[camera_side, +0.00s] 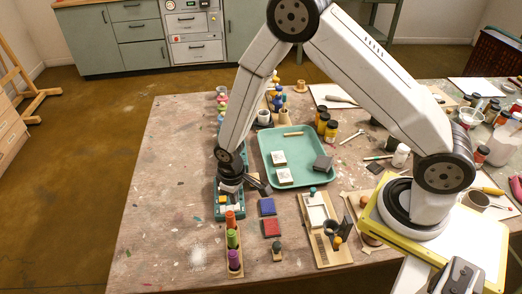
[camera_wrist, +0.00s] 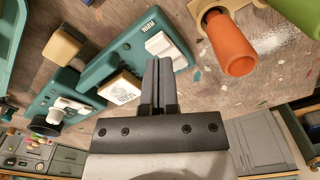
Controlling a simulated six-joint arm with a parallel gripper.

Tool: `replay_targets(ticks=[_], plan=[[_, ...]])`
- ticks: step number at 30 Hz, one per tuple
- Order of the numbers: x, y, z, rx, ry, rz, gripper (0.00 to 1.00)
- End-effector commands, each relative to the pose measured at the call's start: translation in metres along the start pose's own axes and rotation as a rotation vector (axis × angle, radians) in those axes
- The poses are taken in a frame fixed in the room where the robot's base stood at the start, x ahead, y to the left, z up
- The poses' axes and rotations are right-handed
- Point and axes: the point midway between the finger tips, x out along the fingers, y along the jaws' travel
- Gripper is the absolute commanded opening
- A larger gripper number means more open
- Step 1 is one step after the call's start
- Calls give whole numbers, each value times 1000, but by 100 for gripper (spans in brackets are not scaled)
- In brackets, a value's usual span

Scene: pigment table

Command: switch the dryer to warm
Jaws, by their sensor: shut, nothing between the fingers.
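The dryer is a long teal panel (camera_side: 216,205) along the left part of the table, partly hidden under my arm in the side view. In the wrist view its teal panel (camera_wrist: 118,50) carries the printed word WARM (camera_wrist: 148,23) near one end. A white rocker switch (camera_wrist: 164,45) sits close to that word. In the side view my gripper (camera_side: 232,187) is low over the panel.
In the side view, a rack of coloured pegs (camera_side: 233,258) stands in front of the panel. A teal tray (camera_side: 302,139) with blocks is to the right. The table's left side is clear.

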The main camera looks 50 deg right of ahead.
Motion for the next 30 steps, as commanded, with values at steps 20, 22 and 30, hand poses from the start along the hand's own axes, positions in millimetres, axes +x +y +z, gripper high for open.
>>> replay_targets(ticks=[20,22,30], plan=[[7,0,0,0,0,0,0],[8,0,0,0,1,0,0],[11,0,0,0,1,0,0]])
